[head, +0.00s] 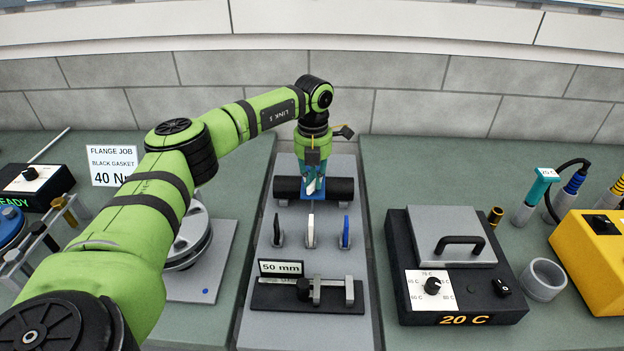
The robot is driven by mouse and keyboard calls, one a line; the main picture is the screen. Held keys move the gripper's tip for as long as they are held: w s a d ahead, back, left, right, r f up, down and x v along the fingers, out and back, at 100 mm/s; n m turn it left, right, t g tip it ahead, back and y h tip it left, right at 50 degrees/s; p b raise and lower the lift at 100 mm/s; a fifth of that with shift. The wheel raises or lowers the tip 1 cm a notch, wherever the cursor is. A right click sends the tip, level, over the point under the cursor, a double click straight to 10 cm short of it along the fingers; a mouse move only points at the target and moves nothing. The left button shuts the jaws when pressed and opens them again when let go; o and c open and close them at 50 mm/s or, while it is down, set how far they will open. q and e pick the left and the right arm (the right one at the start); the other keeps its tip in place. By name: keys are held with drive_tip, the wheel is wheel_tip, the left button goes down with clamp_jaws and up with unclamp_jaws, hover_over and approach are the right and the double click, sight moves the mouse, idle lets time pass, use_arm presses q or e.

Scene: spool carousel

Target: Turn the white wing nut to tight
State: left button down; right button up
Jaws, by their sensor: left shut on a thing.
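My left gripper (312,186) points straight down at the black horizontal cylinder (342,188) at the back of the middle grey board. It is shut on a small white piece at its fingertips, which looks like the white wing nut. The fingers cover most of it, so its angle cannot be told. Blue parts show around the fingers, in front of the cylinder's middle. My right gripper is not in view.
Upright black (278,231), white (311,231) and blue (346,232) pieces stand in small holders in front of the cylinder. Nearer is a 50 mm gauge (330,291). A black hotplate box (455,304) stands right. My left arm crosses above the left bench.

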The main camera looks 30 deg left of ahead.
use_arm(q)
drive_tip(key=m, duration=0.3)
drive_tip(key=m+b, duration=0.1)
drive_tip(key=m, duration=0.2)
drive_tip(key=shift+w+d+m, duration=0.15)
drive_tip(key=shift+d+m, duration=0.05)
drive_tip(key=shift+m, duration=0.1)
drive_tip(key=m, duration=0.5)
drive_tip(key=shift+d+r+m+b, duration=0.1)
drive_tip(key=shift+d+m+b, duration=0.1)
drive_tip(key=shift+m+b, duration=0.15)
drive_tip(key=c, duration=1.2)
unclamp_jaws()
wheel_tip(320, 180, up, 12)
